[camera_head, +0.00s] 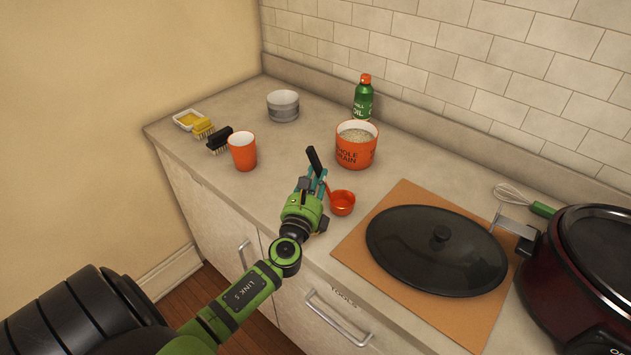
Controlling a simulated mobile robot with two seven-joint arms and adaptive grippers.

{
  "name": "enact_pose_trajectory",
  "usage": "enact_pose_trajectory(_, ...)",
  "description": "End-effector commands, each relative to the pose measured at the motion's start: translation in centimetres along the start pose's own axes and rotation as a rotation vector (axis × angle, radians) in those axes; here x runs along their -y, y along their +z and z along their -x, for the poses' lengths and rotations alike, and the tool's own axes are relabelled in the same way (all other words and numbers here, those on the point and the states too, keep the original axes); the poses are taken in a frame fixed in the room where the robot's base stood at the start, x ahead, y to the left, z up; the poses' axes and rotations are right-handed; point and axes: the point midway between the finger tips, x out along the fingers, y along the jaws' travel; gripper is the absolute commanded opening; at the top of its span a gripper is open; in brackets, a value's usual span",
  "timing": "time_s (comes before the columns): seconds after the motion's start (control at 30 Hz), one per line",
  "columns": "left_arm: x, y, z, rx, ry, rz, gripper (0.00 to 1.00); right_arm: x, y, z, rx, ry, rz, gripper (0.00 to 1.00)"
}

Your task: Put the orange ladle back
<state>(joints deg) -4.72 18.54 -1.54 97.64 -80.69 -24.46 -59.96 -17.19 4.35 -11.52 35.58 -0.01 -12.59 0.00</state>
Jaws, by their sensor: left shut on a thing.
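The orange ladle (342,203) shows its round cup just right of my left gripper, near the counter's front edge. My left gripper (316,181) is shut on the ladle's handle, which is mostly hidden by the fingers. A black piece sticks up at the fingers; I cannot tell whether it is part of the handle. I cannot tell whether the cup touches the counter. An orange canister (356,153) with "whole grain" lettering stands open behind the ladle, with pale grain in it. My right gripper is not in view.
A green oil bottle (363,98) stands behind the canister. A black lid (436,262) lies on a brown board (362,243). A whisk (524,201) and dark red cooker (561,265) are right.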

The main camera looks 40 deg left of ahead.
Motion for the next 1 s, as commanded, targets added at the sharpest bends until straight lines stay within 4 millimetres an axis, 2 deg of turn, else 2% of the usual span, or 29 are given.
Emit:
enact_pose_trajectory(0.3, -0.1, -0.3, 0.0, 0.002, -0.001, 0.002, 0.00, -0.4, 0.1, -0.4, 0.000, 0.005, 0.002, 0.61)
enact_pose_trajectory(0.33, -0.1, -0.3, 0.0, 0.001, 0.000, 0.001, 0.27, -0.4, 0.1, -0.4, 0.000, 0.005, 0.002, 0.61)
enact_pose_trajectory(0.37, 0.0, -0.2, 0.0, 0.001, 0.000, 0.001, 0.39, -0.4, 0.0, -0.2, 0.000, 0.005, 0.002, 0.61)
enact_pose_trajectory(0.4, 0.0, -0.1, 0.0, 0.001, 0.000, 0.001, 0.47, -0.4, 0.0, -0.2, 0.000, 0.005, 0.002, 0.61)
enact_pose_trajectory(0.8, 0.2, 0.4, -0.1, 0.001, 0.000, 0.001, 0.47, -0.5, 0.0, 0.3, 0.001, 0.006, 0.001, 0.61)
enact_pose_trajectory(1.0, 0.0, -0.2, 3.4, -0.003, 0.000, 0.002, 0.47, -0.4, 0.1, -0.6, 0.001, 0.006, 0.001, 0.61)
